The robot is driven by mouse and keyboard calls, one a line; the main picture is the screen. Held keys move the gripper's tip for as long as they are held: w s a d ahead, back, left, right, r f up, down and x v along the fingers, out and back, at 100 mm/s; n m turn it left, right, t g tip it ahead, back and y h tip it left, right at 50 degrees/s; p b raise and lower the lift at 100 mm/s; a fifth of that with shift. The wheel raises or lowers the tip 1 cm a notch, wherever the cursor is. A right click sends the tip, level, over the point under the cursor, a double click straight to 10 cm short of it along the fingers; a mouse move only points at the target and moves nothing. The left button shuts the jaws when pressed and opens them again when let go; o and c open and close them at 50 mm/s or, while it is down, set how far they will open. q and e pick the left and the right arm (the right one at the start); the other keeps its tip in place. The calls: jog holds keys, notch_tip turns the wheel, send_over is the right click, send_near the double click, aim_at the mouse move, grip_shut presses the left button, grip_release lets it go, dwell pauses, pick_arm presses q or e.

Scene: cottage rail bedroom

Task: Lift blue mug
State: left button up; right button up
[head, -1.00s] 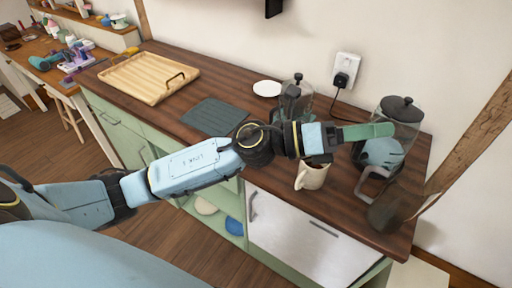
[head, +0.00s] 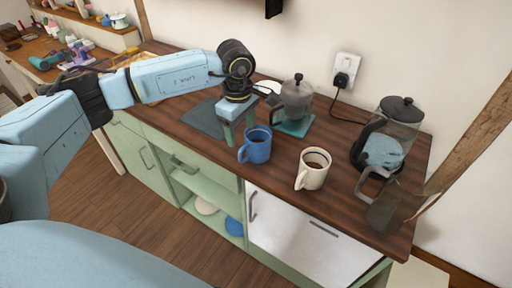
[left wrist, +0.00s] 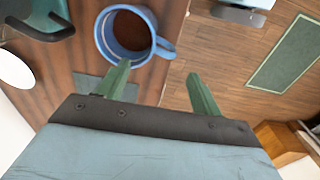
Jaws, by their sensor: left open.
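The blue mug (head: 258,150) stands upright on the wooden counter, with a brown fill inside. In the left wrist view the mug (left wrist: 103,40) is just beyond the fingertips, and its handle (left wrist: 166,48) lies ahead of the gap between them. My left gripper (head: 238,131) points down at the mug's left side, with its green fingers apart and nothing between them. The left gripper also shows in its own wrist view (left wrist: 158,72). I cannot tell whether a finger touches the mug.
A cream mug (head: 313,170) stands close to the blue mug's right. A dark grey mat (head: 203,118) lies left of my gripper. The counter's front edge is near.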

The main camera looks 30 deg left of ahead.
aim_at(243, 148)
pick_arm(q)
jog(key=f, duration=0.9)
jog(key=shift+d+f, duration=0.25)
jog(key=shift+f, duration=0.05)
grip_shut()
